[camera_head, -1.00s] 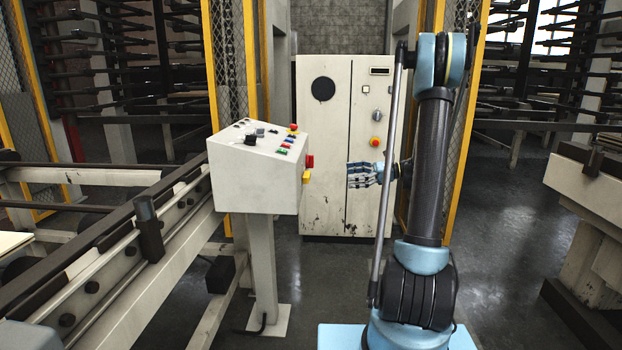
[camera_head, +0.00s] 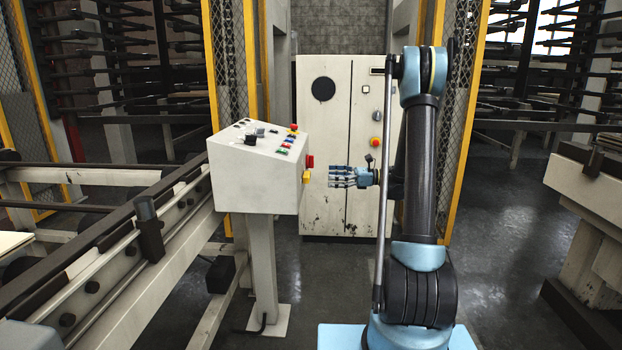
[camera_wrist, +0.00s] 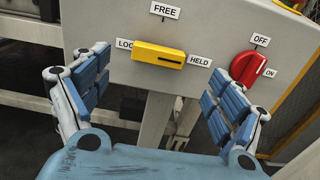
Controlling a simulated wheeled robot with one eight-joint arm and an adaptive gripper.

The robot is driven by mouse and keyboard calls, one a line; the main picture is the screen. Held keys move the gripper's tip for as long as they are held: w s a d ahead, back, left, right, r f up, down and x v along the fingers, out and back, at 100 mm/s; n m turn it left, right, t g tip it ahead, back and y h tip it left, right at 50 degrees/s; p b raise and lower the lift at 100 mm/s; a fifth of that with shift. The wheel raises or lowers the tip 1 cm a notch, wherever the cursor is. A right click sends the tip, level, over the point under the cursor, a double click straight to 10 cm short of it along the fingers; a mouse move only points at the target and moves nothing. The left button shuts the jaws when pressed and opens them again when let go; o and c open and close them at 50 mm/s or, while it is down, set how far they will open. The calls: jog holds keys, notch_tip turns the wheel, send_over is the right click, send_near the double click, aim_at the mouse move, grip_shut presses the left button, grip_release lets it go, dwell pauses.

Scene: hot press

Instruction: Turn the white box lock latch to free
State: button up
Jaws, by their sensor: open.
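The white box (camera_head: 255,180) stands on a post left of my arm. In the wrist view the latch (camera_wrist: 158,54) lies about level, slightly tilted, between a partly covered label reading "LOC" and the label HELD (camera_wrist: 200,61). The label FREE (camera_wrist: 164,10) is above it. My gripper (camera_head: 333,177) is open and empty, just right of the latch and pointing at it. In the wrist view the fingers (camera_wrist: 159,64) are spread on either side of the latch, with no visible contact.
The red switch (camera_wrist: 248,68), marked OFF and ON, sits close to the right finger. A white cabinet (camera_head: 325,130) stands behind. A rail conveyor (camera_head: 130,250) runs on the left. The floor (camera_head: 335,270) under the gripper is clear.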

aim_at(306, 177)
jog(key=a, duration=0.8)
jog(key=shift+w+a, duration=0.15)
jog(key=c, duration=1)
jog(key=shift+a, duration=0.1)
jog(key=shift+c, duration=0.2)
